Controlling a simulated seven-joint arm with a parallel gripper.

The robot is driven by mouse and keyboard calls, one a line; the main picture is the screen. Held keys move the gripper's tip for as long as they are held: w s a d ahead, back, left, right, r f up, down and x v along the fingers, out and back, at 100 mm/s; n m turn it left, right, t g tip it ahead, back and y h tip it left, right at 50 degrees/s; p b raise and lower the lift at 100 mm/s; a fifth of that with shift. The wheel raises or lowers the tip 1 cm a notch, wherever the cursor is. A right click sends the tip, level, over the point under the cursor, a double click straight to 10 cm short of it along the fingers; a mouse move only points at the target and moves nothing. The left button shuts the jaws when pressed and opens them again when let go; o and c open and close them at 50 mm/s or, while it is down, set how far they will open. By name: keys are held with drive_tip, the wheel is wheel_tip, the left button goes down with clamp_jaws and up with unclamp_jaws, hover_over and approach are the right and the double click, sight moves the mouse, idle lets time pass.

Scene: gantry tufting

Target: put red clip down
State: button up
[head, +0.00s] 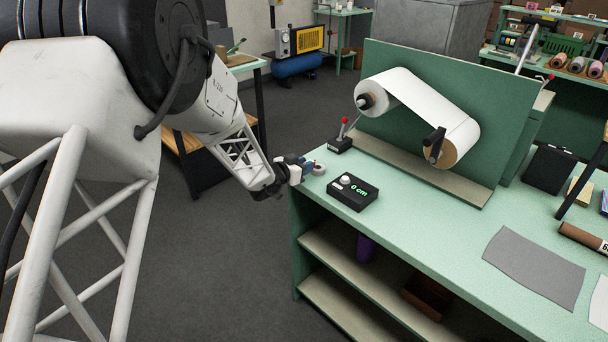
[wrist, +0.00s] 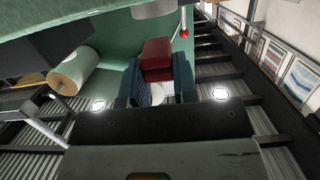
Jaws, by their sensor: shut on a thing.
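The red clip (wrist: 157,55) is a blocky red piece between the two blue-padded fingers of my gripper (wrist: 158,82) in the wrist view. My gripper is shut on it. In the head view my gripper (head: 304,168) is at the left corner of the green workbench (head: 400,215), beside a small pale round thing (head: 319,169). Only a small speck of red shows at the fingertips there. I cannot tell whether the clip touches the bench top.
A black counter box (head: 352,191) reading 0 cm and a red-knobbed lever (head: 342,138) stand close by. A white roll unit (head: 420,110) is mounted on a green upright panel. A grey sheet (head: 535,265) lies at the right.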

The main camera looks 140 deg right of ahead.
drive_tip(key=shift+f, duration=1.75)
drive_tip(key=shift+f, duration=0.1)
drive_tip(key=o, duration=0.9)
drive_tip(key=w+r, duration=0.2)
drive_tip(key=w, duration=1)
drive_tip(key=shift+r, duration=0.3)
drive_tip(key=shift+s, duration=0.1)
drive_tip(key=shift+o, duration=0.5)
